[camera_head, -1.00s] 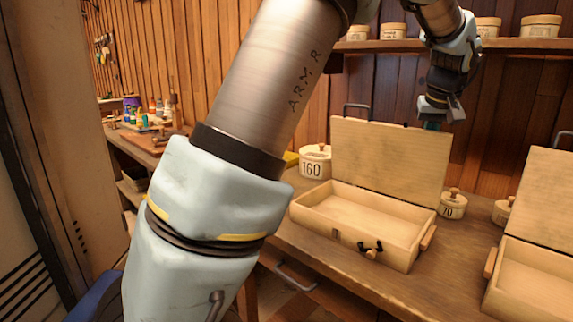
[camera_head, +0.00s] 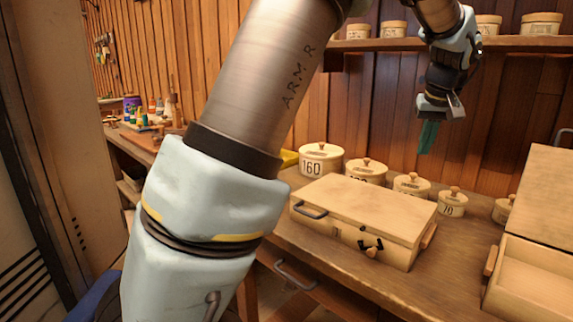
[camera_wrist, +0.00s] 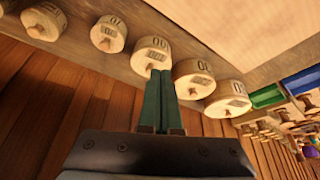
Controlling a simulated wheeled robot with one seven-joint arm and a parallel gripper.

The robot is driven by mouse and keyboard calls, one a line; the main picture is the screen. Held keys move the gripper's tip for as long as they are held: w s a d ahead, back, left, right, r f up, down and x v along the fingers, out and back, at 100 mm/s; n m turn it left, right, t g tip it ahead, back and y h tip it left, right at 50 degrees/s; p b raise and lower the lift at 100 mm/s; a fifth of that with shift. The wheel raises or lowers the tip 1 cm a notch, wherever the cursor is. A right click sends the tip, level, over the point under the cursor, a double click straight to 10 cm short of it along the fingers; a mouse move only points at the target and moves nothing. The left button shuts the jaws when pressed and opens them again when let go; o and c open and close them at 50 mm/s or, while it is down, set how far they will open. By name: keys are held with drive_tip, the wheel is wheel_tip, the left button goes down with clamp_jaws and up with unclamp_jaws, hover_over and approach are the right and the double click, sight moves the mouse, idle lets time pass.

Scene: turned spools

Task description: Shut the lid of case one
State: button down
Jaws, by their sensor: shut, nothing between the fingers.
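A pale wooden case (camera_head: 325,232) stands on the bench in the middle of the head view. Its lid (camera_head: 365,205) lies down flat over the box, with a dark handle at the lid's left end. I see no case number. My gripper (camera_head: 427,138) is shut and empty, its green fingers pointing down above and behind the case, apart from the lid. The fingers also show in the wrist view (camera_wrist: 160,85), in front of the round pots.
A second case (camera_head: 535,285) stands open at the right, its lid (camera_head: 550,195) raised. Lidded round pots (camera_head: 320,160) line the bench behind the first case. More pots stand on the wall shelf (camera_head: 400,45). Bottles and tools lie on the far left bench.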

wheel_tip(320, 180, up, 8)
drive_tip(key=p, duration=0.6)
idle(0.4)
drive_tip(key=s+a+f, duration=0.1)
drive_tip(key=a+f, duration=0.3)
drive_tip(key=a, duration=0.6)
drive_tip(key=s+a+f+g, duration=0.1)
drive_tip(key=a+f, duration=0.3)
drive_tip(key=a, duration=0.5)
drive_tip(key=s+a+f+n+g, duration=0.1)
drive_tip(key=a+f, duration=0.3)
drive_tip(key=a, duration=0.6)
drive_tip(key=shift+s+a+f+y, duration=0.15)
drive_tip(key=shift+a+f+y, duration=0.15)
drive_tip(key=shift+y, duration=0.1)
drive_tip(key=s+a+f, duration=0.5)
drive_tip(key=s+a, duration=0.4)
drive_tip(key=shift+s+a+g, duration=0.25)
drive_tip(key=shift+a+g, duration=0.05)
drive_tip(key=shift+g, duration=0.1)
